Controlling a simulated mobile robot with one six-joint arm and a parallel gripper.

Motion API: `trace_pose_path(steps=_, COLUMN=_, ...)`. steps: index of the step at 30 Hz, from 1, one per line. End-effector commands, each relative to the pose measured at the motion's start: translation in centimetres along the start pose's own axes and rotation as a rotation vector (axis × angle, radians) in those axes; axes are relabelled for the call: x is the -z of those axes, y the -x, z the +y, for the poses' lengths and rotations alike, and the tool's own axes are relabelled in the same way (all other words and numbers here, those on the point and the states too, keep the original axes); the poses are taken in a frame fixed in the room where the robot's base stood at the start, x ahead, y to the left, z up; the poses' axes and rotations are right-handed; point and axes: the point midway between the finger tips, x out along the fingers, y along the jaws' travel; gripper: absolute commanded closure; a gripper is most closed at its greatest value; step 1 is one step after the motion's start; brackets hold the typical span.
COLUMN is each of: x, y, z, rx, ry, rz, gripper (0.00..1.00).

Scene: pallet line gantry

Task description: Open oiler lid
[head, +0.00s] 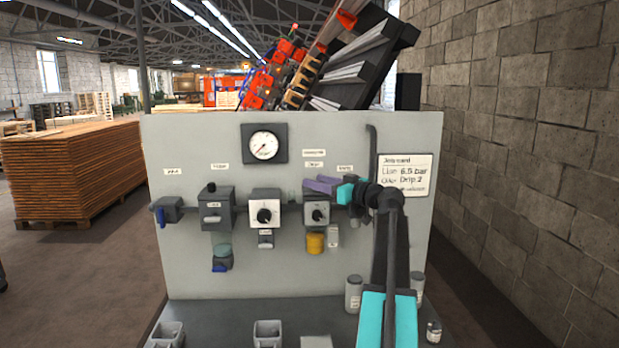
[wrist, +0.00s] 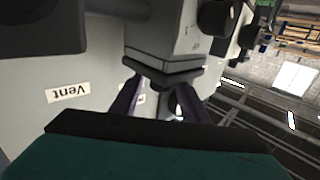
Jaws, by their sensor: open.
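The oiler (head: 317,213) is a grey box with a round dial and a yellow bowl (head: 315,243) below it, mounted on the grey panel. In the wrist view a grey housing (wrist: 160,38), apparently the oiler upside down, ends in a dark layered slab that looks like its lid (wrist: 165,75). The lid looks shut. My gripper (head: 318,185) has purple fingers over the top of the oiler, hiding its upper edge in the head view. In the wrist view the open gripper (wrist: 158,92) has a finger on each side near the lid; contact cannot be told.
A regulator (head: 266,211) and a filter (head: 216,210) sit left of the oiler, with a gauge (head: 264,144) above. The Vent label (wrist: 68,92) lies beside the fingers. Canisters (head: 353,294) and grey bins (head: 267,333) stand on the lower shelf.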

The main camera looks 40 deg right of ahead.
Motion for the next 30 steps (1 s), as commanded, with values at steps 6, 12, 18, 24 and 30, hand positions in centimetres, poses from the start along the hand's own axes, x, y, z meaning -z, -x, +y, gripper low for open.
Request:
trace_pose_path(steps=6, x=0.1, y=-2.5, z=0.0, rx=0.001, ry=0.000, rz=0.000, gripper=0.59)
trace_pose_path(steps=12, x=0.0, y=-3.4, z=-0.1, rx=0.002, ry=0.000, rz=0.000, gripper=0.59)
trace_pose_path(steps=18, x=0.0, y=-3.5, z=-0.1, rx=0.002, ry=0.000, rz=0.000, gripper=0.59)
trace_pose_path(steps=24, x=0.0, y=-3.5, z=-0.1, rx=0.002, ry=0.000, rz=0.000, gripper=0.81)
trace_pose_path(steps=30, x=0.0, y=-3.5, z=-0.2, rx=0.003, ry=0.000, rz=0.000, gripper=1.00)
